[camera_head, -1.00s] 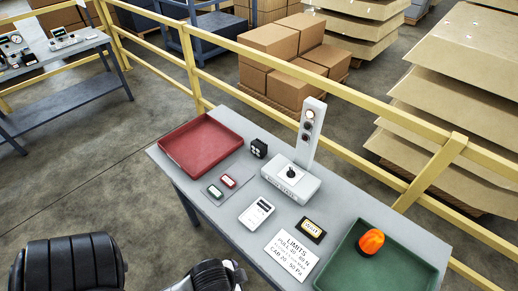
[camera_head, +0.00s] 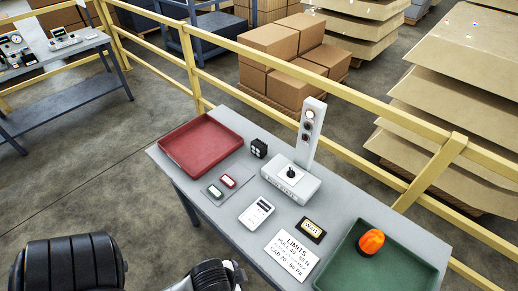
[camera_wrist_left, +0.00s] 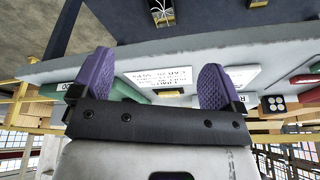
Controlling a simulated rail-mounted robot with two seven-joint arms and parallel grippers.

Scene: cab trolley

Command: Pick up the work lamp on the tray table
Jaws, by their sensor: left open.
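The grey tray table (camera_head: 205,205) stands ahead of me. An orange, rounded object (camera_head: 371,242), probably the work lamp, sits in the green tray (camera_head: 423,270) at the table's right end. Its details are too small to tell. My left gripper (camera_wrist_left: 155,82) shows in the left wrist view with two purple fingers wide apart and nothing between them. Beyond the fingers are the table edge and the printed limits card (camera_wrist_left: 157,77). The green tray (camera_wrist_left: 128,91) is partly hidden behind the left finger. The orange object is not visible there. My right gripper is not in view.
A red tray (camera_head: 201,147) lies at the table's left end. A white device with a tall post (camera_head: 311,135), a black block (camera_head: 258,148), a white meter (camera_head: 256,213) and a limits card (camera_head: 291,255) occupy the middle. A yellow railing (camera_head: 350,151) runs behind.

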